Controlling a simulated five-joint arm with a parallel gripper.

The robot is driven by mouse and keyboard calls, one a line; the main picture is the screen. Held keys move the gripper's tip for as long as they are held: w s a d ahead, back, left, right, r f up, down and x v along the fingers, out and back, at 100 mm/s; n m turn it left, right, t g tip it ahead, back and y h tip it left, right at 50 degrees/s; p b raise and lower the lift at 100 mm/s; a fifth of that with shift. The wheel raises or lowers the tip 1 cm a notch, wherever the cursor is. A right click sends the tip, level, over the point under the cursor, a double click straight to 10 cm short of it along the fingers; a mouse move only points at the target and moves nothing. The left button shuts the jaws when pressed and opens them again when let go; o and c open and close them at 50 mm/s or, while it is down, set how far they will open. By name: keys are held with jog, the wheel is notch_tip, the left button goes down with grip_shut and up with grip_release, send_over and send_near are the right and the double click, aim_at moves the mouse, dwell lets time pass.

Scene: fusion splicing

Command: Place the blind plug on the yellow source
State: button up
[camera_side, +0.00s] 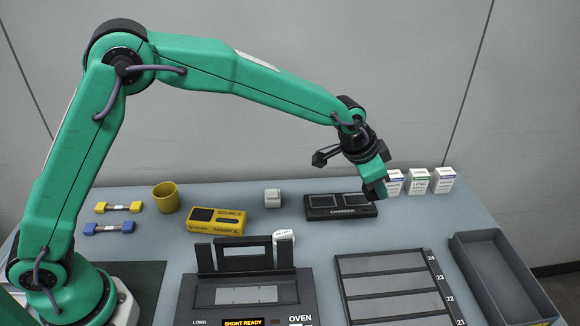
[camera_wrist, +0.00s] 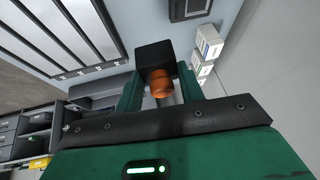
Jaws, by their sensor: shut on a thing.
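The yellow source (camera_side: 217,220) is a yellow box with dark panels, lying on the table left of centre in the side view. My gripper (camera_side: 379,190) is well to its right, low over the right end of the black charger (camera_side: 322,211). In the wrist view my gripper (camera_wrist: 159,92) is shut on a black piece with an orange stub (camera_wrist: 161,86), which I take to be the blind plug. The stub sits between the green fingers.
White cartons (camera_side: 444,180) stand just right of my gripper. The splicer oven (camera_side: 240,296) and a slotted tray (camera_side: 395,283) fill the front. A grey bin (camera_side: 500,270) is at right. A yellow cup (camera_side: 165,197) and a white cube (camera_side: 272,198) stand near the source.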

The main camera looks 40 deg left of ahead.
jog(key=s+a+n, duration=0.1)
jog(key=s+a, duration=0.1)
jog(key=a, duration=0.3)
jog(key=s+a+n+y, duration=0.1)
jog(key=s+a, duration=0.1)
jog(key=a, duration=0.3)
jog(key=s+a+r+n, duration=0.1)
jog(key=s+a, duration=0.2)
jog(key=a, duration=0.3)
jog(key=shift+s, duration=0.1)
jog(key=n+y, duration=0.2)
jog(key=n, duration=0.1)
send_over(235, 211)
jog(key=s, duration=0.1)
jog(key=f, duration=0.2)
jog(key=s, duration=0.1)
jog(key=shift+s+f, duration=0.15)
jog(key=shift+f, duration=2.05)
jog(key=shift+f, duration=0.1)
jog(key=shift+f, duration=1.65)
jog(key=shift+f, duration=0.15)
jog(key=o, duration=1.3)
jog(key=shift+c, duration=0.2)
